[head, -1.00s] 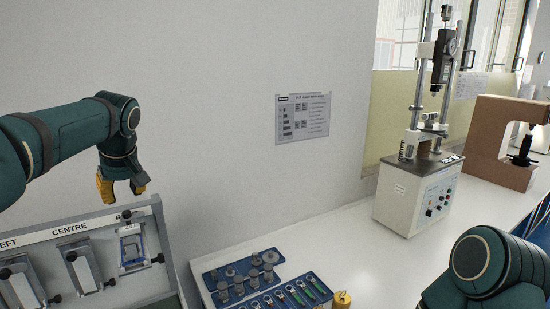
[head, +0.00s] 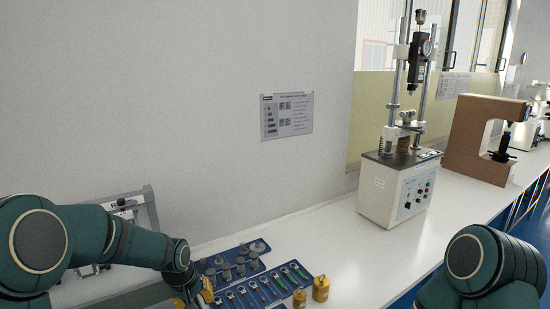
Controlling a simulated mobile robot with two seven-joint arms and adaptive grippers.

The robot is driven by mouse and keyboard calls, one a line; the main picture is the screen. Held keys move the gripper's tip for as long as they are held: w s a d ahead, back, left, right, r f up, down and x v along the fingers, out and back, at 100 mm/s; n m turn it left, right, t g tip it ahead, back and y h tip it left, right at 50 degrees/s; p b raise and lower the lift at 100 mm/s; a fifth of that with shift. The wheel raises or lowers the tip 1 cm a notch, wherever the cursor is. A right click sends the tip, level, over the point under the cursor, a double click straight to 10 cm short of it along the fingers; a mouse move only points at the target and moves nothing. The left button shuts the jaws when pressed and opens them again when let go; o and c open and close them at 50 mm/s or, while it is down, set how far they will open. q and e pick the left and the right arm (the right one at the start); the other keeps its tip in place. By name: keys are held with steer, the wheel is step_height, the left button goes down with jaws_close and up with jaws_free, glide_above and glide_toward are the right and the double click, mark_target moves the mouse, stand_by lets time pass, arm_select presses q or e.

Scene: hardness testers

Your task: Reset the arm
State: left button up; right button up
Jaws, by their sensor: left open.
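My left arm (head: 90,240) reaches in from the left. My left gripper (head: 194,294) has yellow fingers and is low, at the left end of the blue tool tray (head: 222,259). It is open; its lower part is cut off by the picture's bottom edge, and no object shows between its fingers. My right arm (head: 482,268) shows only as a dark green link at the bottom right; its gripper is out of view.
The tray holds grey cylindrical pieces and several wrenches. Two brass weights (head: 320,288) (head: 299,297) stand beside it. A test stand (head: 398,186) and a brown C-shaped tester (head: 479,139) stand on the white bench (head: 335,235). My arm partly hides the labelled rack (head: 150,207).

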arm_select(q)
steer(key=s+d+f+h, duration=0.1)
steer(key=s+d+f, duration=0.2)
steer(key=s+f, duration=0.35)
steer(key=s+d+f+m+h, duration=0.1)
steer(key=s+d+f, duration=0.2)
steer(key=s+f, duration=0.35)
steer(key=s+d+f+h, duration=0.1)
steer(key=s+d+f, duration=0.35)
steer(key=s, duration=0.45)
step_height(320, 180, down, 6)
steer(key=b, duration=0.6)
steer(key=shift+a+f+m+g, duration=0.25)
steer(key=shift+m+g, duration=0.05)
steer(key=shift+g, duration=0.1)
